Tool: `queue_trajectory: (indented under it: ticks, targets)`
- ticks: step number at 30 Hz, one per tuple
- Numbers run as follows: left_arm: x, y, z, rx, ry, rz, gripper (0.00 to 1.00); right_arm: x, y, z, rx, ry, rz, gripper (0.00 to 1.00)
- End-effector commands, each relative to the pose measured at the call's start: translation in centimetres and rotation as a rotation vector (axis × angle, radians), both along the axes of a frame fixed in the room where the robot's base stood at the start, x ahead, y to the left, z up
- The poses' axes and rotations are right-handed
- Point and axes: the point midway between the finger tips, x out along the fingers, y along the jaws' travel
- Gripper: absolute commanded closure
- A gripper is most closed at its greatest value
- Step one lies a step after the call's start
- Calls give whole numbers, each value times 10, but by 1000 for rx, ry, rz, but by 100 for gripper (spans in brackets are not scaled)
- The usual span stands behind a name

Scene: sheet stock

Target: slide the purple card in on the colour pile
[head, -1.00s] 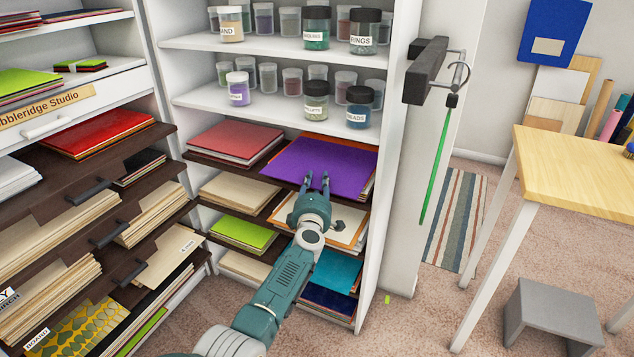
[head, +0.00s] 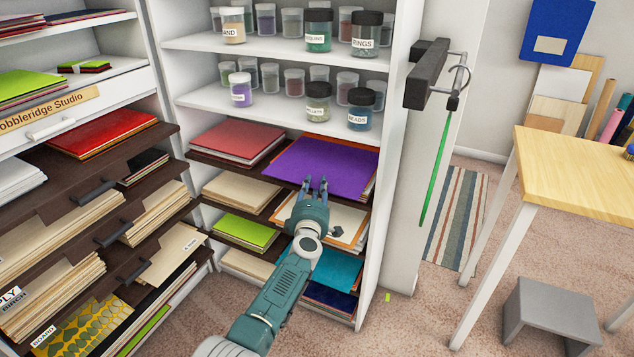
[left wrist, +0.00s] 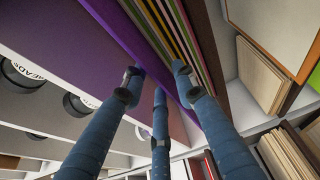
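The purple card (head: 325,160) lies flat on top of the colour pile in the right-hand bay of the shelf unit. In the left wrist view the purple card (left wrist: 95,28) runs past the striped edges of the colour pile (left wrist: 172,25). My left gripper (head: 314,184) is at the card's front edge, coming from the front. Its three fingers (left wrist: 157,78) are spread apart, with tips close to the card's edge on both sides of it; I cannot tell whether they touch it. Nothing is seen clamped. My right gripper is not in view.
A red pile (head: 235,142) lies to the left on the same level. Jars (head: 318,100) stand on the shelf above. An orange-edged white stack (head: 345,222) is in the bay below. The unit's white side panel (head: 385,190) bounds the bay on the right.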

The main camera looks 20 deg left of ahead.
Motion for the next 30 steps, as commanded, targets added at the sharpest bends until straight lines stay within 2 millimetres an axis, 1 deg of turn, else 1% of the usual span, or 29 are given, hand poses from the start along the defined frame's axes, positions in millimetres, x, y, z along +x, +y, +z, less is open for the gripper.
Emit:
queue_trajectory:
  ticks: [1,6,23,30]
  targets:
    - [-3,0,1,1,1,0,72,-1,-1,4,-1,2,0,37]
    - [-10,1,1,2,2,0,72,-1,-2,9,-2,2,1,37]
    - [-32,3,1,1,1,0,72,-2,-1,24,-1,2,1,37]
    - [-41,3,1,2,2,0,72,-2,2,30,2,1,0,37]
